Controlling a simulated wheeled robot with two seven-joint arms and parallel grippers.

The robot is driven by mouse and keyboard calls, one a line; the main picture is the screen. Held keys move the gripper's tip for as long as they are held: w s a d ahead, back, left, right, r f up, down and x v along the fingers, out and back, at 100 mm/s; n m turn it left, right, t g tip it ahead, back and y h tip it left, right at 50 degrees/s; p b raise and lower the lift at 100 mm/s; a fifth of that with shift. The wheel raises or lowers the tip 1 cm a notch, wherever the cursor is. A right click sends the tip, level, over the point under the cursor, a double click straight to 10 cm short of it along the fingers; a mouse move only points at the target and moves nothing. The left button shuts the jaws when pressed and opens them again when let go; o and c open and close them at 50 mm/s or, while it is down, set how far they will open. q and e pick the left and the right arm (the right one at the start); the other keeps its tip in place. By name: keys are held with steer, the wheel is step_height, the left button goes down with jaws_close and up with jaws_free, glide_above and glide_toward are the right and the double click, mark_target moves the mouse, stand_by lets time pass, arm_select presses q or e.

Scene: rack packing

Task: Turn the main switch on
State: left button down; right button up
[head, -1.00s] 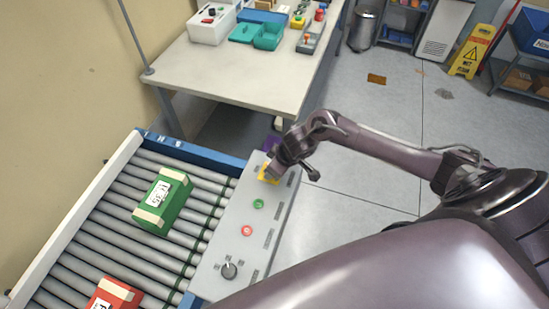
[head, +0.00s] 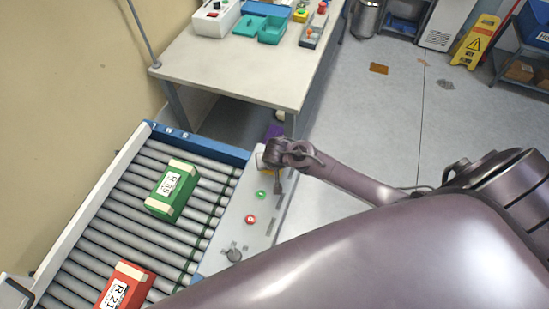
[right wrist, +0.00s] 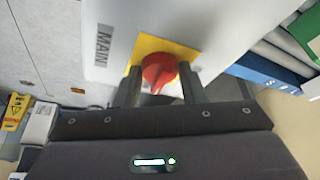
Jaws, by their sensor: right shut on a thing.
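The main switch is a red rotary knob (right wrist: 158,72) on a yellow plate (right wrist: 150,46), beside a "MAIN" label (right wrist: 104,42) in the right wrist view. It sits at the far end of the grey control panel (head: 236,222). My right gripper (right wrist: 160,88) has one finger on each side of the knob's handle and is shut on it. In the head view my right gripper (head: 272,163) is over the far end of the panel and hides the knob. I cannot read an on or off mark. My left gripper is not in view.
A green button (head: 262,194), a red button (head: 250,219) and a dark selector knob (head: 233,255) lie nearer on the panel. A roller conveyor (head: 120,215) with a green box (head: 172,188) and a red box (head: 126,287) is to the left. A table (head: 245,65) stands behind.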

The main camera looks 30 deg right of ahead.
steer(key=shift+w+r+m, duration=0.15)
steer(key=shift+w+m, duration=0.05)
steer(key=shift+m, duration=0.5)
steer(key=o, duration=1)
steer(key=shift+s, duration=0.1)
steer(key=shift+s+a+r, duration=0.2)
steer(key=shift+s+r, duration=0.05)
steer(key=shift+r, duration=0.2)
steer(key=b+v, duration=0.1)
steer(key=v, duration=0.5)
steer(key=shift+r, duration=0.3)
steer(key=shift+s, duration=0.1)
